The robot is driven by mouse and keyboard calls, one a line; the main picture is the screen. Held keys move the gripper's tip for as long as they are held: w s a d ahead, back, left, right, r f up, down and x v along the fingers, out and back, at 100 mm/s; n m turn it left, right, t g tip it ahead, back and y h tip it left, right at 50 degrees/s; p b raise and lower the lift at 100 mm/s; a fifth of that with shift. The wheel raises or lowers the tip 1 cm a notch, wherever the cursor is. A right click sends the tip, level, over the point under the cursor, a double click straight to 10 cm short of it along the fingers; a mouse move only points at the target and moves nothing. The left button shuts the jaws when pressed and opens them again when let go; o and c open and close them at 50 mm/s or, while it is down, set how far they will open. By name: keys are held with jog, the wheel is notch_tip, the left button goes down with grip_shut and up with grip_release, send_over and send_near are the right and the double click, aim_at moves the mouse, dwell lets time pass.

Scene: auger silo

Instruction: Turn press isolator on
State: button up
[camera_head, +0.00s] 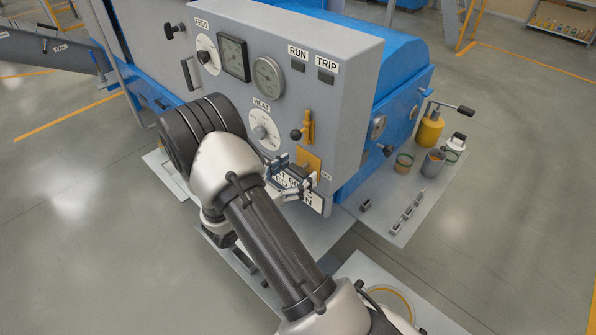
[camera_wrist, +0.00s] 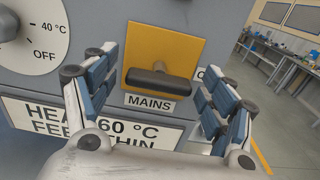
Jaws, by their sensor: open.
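The isolator is a yellow plate (camera_head: 314,161) low on the right of the grey panel front; it also shows in the wrist view (camera_wrist: 185,48). Its black bar handle (camera_wrist: 158,83) lies roughly horizontal, with a MAINS label (camera_wrist: 149,104) under it. My gripper (camera_head: 289,178) is open in front of the plate. In the wrist view its blue-padded fingers (camera_wrist: 162,80) stand either side of the handle, with visible gaps; I cannot tell the exact depth. A small label right of the plate is partly hidden, only an edge letter showing.
The grey panel (camera_head: 345,100) also carries a HEAT dial (camera_head: 262,127), a FEED dial (camera_head: 207,55), gauges, and a black-knobbed lever (camera_head: 297,134) just above the plate. A HEAT/FEED sign (camera_wrist: 55,117) sits below. Cans and a yellow oiler (camera_head: 429,130) stand on the right.

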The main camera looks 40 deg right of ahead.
jog(key=shift+d, duration=0.45)
jog(key=shift+c, duration=0.2)
jog(key=c, duration=1)
jog(key=shift+c, duration=0.2)
